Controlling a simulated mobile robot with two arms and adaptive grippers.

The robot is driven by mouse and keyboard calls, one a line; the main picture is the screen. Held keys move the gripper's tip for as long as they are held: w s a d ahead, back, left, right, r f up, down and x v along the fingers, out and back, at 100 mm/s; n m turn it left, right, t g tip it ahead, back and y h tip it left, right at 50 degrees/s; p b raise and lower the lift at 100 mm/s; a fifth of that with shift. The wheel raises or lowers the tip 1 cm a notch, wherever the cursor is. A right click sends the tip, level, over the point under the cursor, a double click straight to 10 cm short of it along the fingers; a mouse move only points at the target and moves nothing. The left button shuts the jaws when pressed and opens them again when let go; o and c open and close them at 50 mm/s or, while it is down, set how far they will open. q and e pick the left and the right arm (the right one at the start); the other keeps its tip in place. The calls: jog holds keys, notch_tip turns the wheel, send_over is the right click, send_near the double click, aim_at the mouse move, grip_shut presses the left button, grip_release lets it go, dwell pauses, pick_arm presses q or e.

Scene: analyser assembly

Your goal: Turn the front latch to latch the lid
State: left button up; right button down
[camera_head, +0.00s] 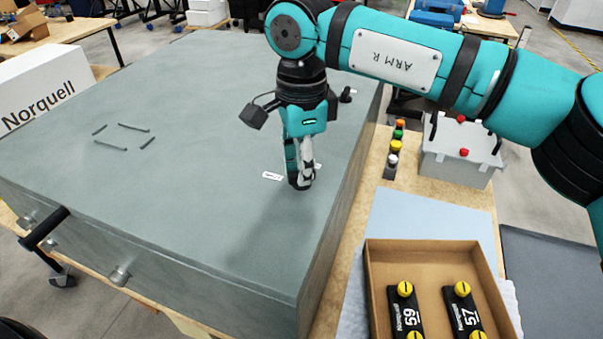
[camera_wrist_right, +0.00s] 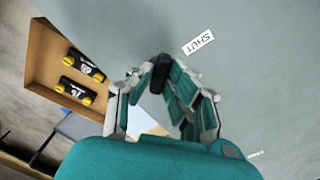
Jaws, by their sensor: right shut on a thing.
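The lid (camera_head: 190,130) is the large flat grey-green top of the analyser and lies closed over its body. My right gripper (camera_head: 301,184) points down at the lid's right part, near the front corner. It is shut on the front latch, a dark knob (camera_wrist_right: 159,74) between the fingertips in the right wrist view. In the head view the fingers hide most of this latch. A white label (camera_head: 272,176) lies left of the fingers; in the wrist view a label reads SHUT (camera_wrist_right: 198,43). A second black latch (camera_head: 347,96) stands farther back on the lid. My left gripper is out of view.
A cardboard tray (camera_head: 375,290) with black Norquell units stands to the right of the analyser. A grey box with handles (camera_head: 460,165) and a stack of coloured buttons (camera_head: 393,150) are behind it. A black bar handle (camera_head: 45,228) juts from the analyser's front side.

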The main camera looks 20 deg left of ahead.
jog(key=m+b, duration=0.1)
jog(key=m, duration=0.2)
jog(key=shift+m, duration=0.4)
jog(key=shift+m+b, duration=0.8)
jog(key=shift+m, duration=0.9)
jog(key=c, duration=1.3)
grip_release()
notch_tip(320, 180, up, 12)
jog(key=shift+r, duration=0.1)
